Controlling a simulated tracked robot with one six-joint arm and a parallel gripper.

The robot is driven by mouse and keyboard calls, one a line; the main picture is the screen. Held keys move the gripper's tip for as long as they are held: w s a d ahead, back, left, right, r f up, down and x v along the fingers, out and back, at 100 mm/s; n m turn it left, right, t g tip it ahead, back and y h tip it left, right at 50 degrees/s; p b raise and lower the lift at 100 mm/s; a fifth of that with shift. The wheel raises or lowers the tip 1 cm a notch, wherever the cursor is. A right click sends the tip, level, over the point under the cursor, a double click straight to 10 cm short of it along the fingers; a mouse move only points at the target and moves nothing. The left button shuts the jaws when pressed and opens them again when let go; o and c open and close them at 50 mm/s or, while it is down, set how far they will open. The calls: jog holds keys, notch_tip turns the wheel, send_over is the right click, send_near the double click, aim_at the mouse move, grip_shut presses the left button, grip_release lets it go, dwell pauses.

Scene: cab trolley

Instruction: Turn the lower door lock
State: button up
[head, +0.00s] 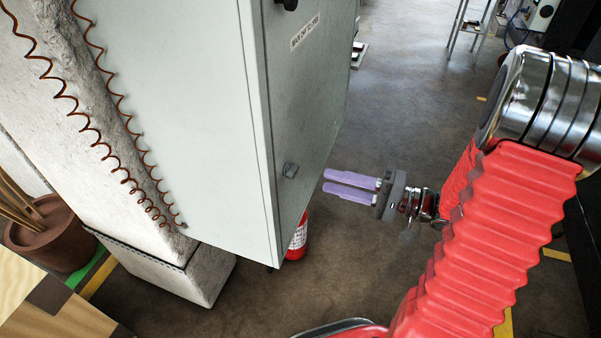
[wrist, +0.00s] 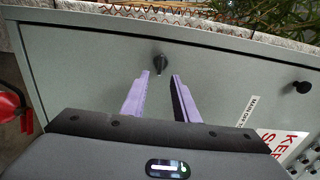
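The grey cabinet door (head: 310,100) faces right in the head view, with the lower door lock (head: 290,170), a small dark knob, near its lower part. In the wrist view the lower lock (wrist: 160,64) is a black knob just beyond and between the fingertips. My gripper (head: 325,181) has two purple fingers, parallel with a gap between them, pointing at the door. In the wrist view my gripper (wrist: 161,76) is open and empty. In the head view the fingertips are apart from the lock, to its right.
An upper black knob (head: 287,4) sits higher on the door, also at right in the wrist view (wrist: 303,87). A label (head: 305,32) lies below it. A red extinguisher (head: 298,238) stands by the cabinet's lower corner. Floor (head: 400,130) right of the door is clear.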

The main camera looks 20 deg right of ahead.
aim_at(292, 171)
jog(key=x, duration=0.9)
grip_shut()
dwell(0.4)
